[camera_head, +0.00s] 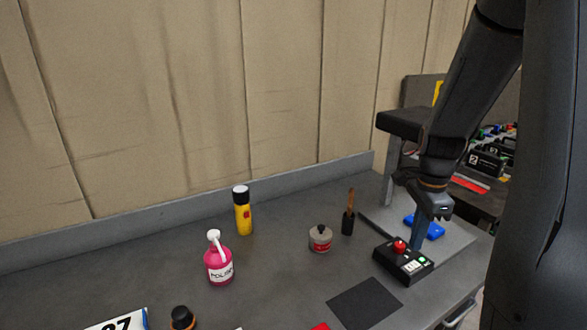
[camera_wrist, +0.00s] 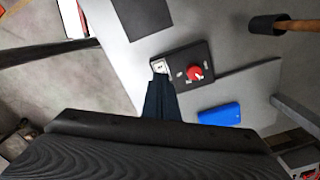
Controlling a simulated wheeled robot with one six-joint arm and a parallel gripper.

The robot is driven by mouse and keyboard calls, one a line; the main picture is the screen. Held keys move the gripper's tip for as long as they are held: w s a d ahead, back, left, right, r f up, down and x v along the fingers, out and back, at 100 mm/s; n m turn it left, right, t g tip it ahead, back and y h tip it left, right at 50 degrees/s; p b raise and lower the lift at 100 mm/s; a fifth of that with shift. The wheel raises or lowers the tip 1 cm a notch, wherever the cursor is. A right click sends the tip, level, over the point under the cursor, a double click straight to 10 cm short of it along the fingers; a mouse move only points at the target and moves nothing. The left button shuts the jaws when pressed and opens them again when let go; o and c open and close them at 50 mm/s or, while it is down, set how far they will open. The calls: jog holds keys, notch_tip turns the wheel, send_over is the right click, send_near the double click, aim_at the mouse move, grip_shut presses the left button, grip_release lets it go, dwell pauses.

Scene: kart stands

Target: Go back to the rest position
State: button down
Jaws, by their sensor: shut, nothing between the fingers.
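My gripper (camera_head: 417,244) is shut and empty, pointing down just above or at the far edge of a black control box (camera_head: 390,266). The box has a red knob (camera_head: 400,246), a lit green button (camera_head: 422,260) and white labels. In the wrist view the closed fingers (camera_wrist: 160,82) reach toward the end of the box with a pale button, and the red knob (camera_wrist: 194,74) is beside them. I cannot tell whether the fingertips touch the box.
A brush (camera_head: 348,214), a grey tin (camera_head: 320,239), a yellow can (camera_head: 243,212) and a pink polish bottle (camera_head: 218,262) stand to the left. A dark mat (camera_head: 364,303) lies in front. A raised shelf (camera_head: 402,124) is near my arm.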

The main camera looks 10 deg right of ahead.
jog(key=s+a+f+n+b, duration=0.2)
jog(key=s+a+n, duration=0.1)
jog(key=a+n, duration=0.7)
jog(key=s+a+f+n+t+b, duration=0.1)
jog(key=s+a+n+b, duration=0.1)
jog(key=a+n, duration=0.8)
jog(key=shift+s+a+f, duration=0.4)
jog(key=shift+s, duration=0.2)
jog(key=shift+d, duration=0.1)
notch_tip(320, 180, up, 11)
jog(key=n+g+b, duration=0.1)
jog(key=n+b, duration=0.2)
jog(key=n, duration=0.1)
send_over(415, 264)
notch_tip(415, 264, down, 14)
jog(key=p, duration=0.3)
